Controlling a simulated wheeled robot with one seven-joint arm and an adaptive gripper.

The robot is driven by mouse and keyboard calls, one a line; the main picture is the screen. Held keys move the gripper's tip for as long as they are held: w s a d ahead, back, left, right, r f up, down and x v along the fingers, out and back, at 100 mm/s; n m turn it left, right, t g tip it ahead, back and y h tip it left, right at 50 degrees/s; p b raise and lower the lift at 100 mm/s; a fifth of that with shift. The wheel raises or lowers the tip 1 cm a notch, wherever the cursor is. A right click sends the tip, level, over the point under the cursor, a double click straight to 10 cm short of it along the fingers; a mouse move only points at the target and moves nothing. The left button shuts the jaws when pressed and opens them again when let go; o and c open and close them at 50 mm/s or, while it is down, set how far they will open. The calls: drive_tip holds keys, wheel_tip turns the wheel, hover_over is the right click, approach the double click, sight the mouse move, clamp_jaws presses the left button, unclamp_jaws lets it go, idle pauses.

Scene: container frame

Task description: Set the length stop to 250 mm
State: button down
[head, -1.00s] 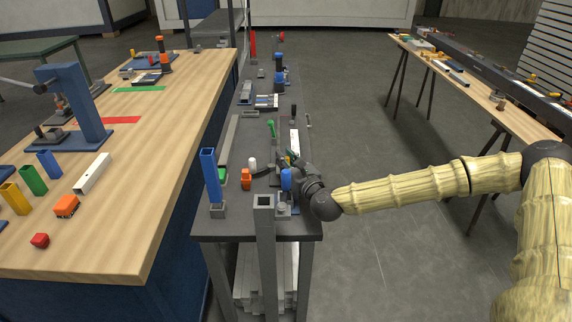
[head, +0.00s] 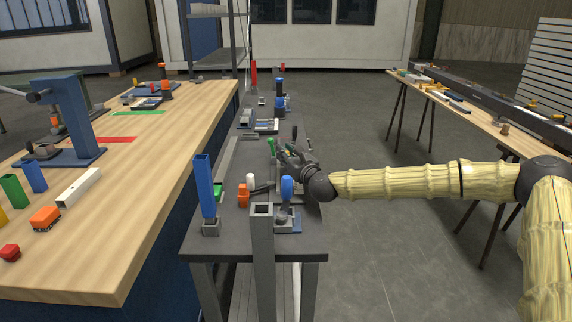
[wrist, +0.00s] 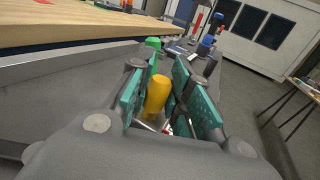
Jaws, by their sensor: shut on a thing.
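My gripper (head: 284,151) reaches in from the right over the narrow dark bench, past a blue-handled fixture. In the wrist view, its teal-padded jaws (wrist: 172,98) are closed around an upright yellow knob (wrist: 157,93). I take the knob to belong to the length stop, but the stop's body is mostly hidden by the gripper. A small red and white part shows below the knob between the jaws. A green handle (head: 271,146) stands just left of the gripper and also shows beyond the jaws in the wrist view (wrist: 153,43). No 250 mm mark is readable.
On the near bench stand a blue upright tube (head: 204,186), an orange block (head: 243,195), a white-topped piece (head: 250,180), the blue-handled fixture (head: 287,188) and a grey square post (head: 262,250). A wooden table (head: 130,200) flanks the left. Open floor lies right.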

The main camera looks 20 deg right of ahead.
drive_tip(key=shift+w+d, duration=0.15)
drive_tip(key=shift+w, duration=0.1)
drive_tip(key=c, duration=1.3)
unclamp_jaws()
drive_tip(key=shift+s, duration=0.15)
drive_tip(key=s, duration=0.3)
drive_tip(key=s+d, duration=0.1)
drive_tip(key=s, duration=0.3)
drive_tip(key=s+d, duration=0.1)
drive_tip(key=s, duration=0.3)
drive_tip(key=shift+d, duration=0.1)
drive_tip(key=shift+s, duration=0.25)
